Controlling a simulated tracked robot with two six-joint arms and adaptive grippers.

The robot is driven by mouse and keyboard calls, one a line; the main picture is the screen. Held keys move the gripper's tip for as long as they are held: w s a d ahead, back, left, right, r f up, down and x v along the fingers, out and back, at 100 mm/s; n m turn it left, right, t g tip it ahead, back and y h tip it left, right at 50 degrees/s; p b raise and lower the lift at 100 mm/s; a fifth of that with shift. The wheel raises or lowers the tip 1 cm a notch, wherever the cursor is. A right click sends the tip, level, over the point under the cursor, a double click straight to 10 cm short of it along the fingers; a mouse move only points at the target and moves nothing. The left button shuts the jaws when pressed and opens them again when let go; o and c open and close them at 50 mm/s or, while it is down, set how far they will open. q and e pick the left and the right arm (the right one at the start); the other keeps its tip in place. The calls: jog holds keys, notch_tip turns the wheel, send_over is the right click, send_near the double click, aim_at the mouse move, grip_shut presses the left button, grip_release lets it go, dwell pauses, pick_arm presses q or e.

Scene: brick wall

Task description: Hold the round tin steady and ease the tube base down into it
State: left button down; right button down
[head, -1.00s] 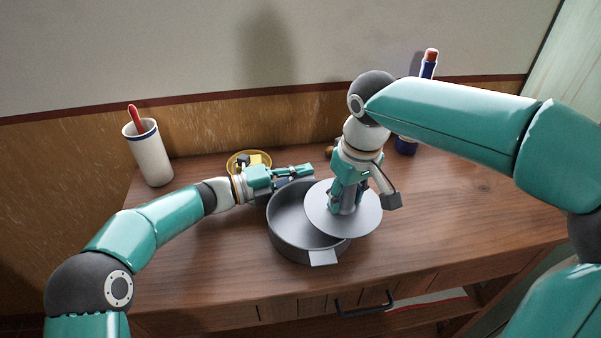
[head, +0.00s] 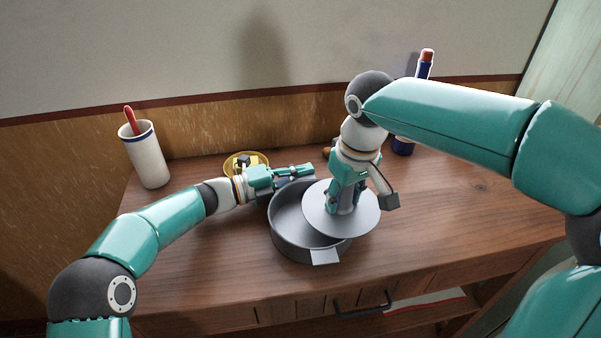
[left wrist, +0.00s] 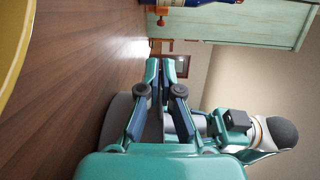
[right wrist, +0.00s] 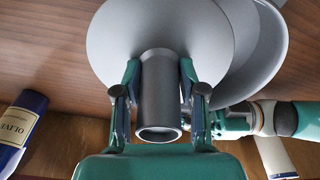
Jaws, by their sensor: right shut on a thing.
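The round tin (head: 310,252) is a grey open pan on the wooden table, with a flat tab at its front. The tube base (head: 366,222) is a grey disc with an upright tube; it overlaps the tin's right side, above its rim and off-centre. My right gripper (head: 345,198) is shut on the tube (right wrist: 158,95), which shows between its fingers in the right wrist view. My left gripper (head: 308,172) is at the tin's back-left rim. In the left wrist view its fingers (left wrist: 166,64) stand slightly apart, with grey tin wall between them lower down.
A white cup (head: 146,160) with a red-handled item stands at the back left. A yellow bowl (head: 238,160) with small items is behind my left gripper. A blue olive bottle (right wrist: 22,120) stands at the back right. The table's right side is clear.

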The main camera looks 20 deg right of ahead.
pick_arm(q)
jog(key=shift+s+d+b, duration=0.3)
jog(key=shift+s+d, duration=0.05)
jog(key=shift+d, duration=0.3)
jog(key=c, duration=1.2)
grip_release()
jog(key=shift+s, duration=0.1)
jog(key=shift+o, duration=0.2)
jog(key=shift+f, duration=0.1)
grip_shut()
jog(key=shift+c, duration=0.4)
grip_release()
jog(key=shift+w+a, duration=0.15)
jog(key=shift+a, duration=2.15)
jog(key=shift+w+a, duration=0.15)
jog(key=shift+a, duration=2.15)
